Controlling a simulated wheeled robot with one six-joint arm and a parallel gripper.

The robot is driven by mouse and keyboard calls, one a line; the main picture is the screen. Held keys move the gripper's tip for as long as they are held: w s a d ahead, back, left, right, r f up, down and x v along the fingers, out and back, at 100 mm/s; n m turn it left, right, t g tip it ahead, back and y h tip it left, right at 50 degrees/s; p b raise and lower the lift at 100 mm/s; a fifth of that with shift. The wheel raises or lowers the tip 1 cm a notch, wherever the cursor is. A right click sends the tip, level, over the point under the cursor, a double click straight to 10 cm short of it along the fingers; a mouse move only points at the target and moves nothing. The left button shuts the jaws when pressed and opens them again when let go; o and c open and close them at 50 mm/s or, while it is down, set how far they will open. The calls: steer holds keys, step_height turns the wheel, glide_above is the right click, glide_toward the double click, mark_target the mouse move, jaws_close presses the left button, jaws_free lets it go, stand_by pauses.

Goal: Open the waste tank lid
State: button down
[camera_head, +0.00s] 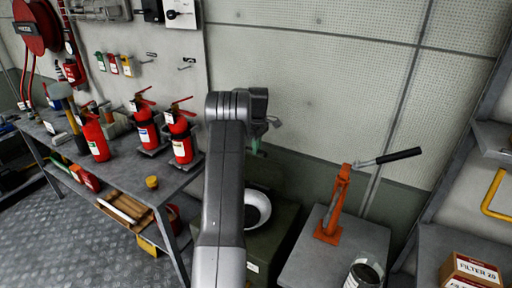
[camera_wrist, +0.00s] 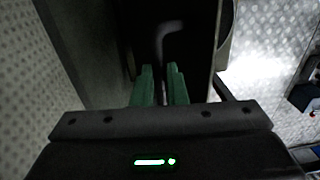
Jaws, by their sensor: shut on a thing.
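A dark green tank (camera_head: 272,238) stands against the wall in the head view, partly hidden behind my arm. A white ring-shaped part (camera_head: 258,208) shows at its top, beside my arm. My gripper (camera_head: 257,150) is above the tank, with a green finger just visible. In the wrist view, the green fingers of my gripper (camera_wrist: 161,72) are close together with a narrow gap. They are closed on a part at the dark panel (camera_wrist: 190,65), which seems to be the waste tank lid. A pale curved shape (camera_wrist: 168,38) shows beyond the fingertips. The grasp point itself is too dark to make out.
A workbench (camera_head: 180,178) with several red fire extinguishers (camera_head: 182,140) is left of my arm. To the right, an orange lever stand (camera_head: 334,205) with a black-handled bar stands on a grey cabinet, with an open can (camera_head: 364,274). A filter box (camera_head: 474,270) is at far right.

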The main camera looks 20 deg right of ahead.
steer(key=shift+s+f, duration=0.15)
steer(key=shift+f, duration=0.4)
steer(key=c, duration=1.7)
jaws_free()
steer(key=shift+d, duration=0.1)
steer(key=shift+o, duration=1.2)
steer(key=shift+w+d+f, duration=0.1)
steer(key=shift+w+d, duration=0.1)
steer(key=shift+w, duration=0.15)
steer(key=shift+s+a+r, duration=0.15)
steer(key=shift+a+r, duration=0.05)
steer(key=shift+r, duration=0.1)
step_height(320, 180, up, 14)
steer(key=b, duration=0.1)
steer(key=shift+w+d+f, duration=0.25)
steer(key=shift+w+d, duration=0.15)
steer(key=shift+d, duration=0.05)
steer(key=shift+f, duration=0.1)
steer(key=f, duration=0.9)
steer(key=a+f+p, duration=0.1)
steer(key=f, duration=0.3)
steer(key=shift+s+f, duration=0.2)
steer(key=shift+s, duration=0.1)
steer(key=shift+r, duration=0.2)
